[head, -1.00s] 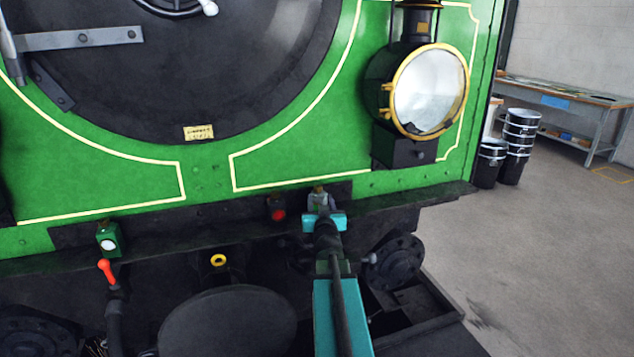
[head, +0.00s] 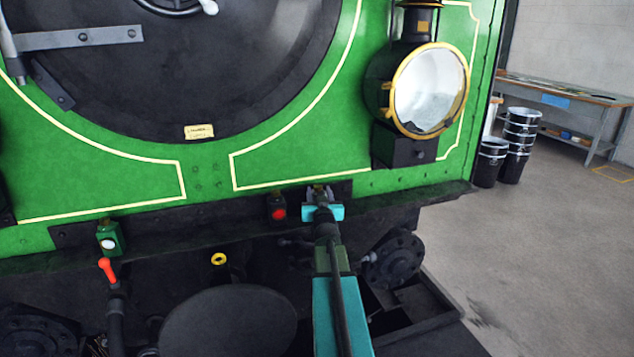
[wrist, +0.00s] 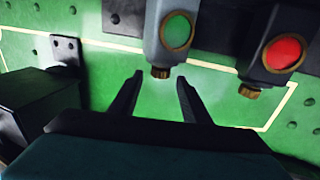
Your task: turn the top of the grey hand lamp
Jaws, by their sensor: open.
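A dark lamp with a red lens (head: 277,208) stands close beside, also in the wrist view (wrist: 280,50). A green lamp with a white lens (head: 109,240) is further left. The large brass-rimmed headlamp (head: 428,90) juts out at upper right. Open floor lies right.

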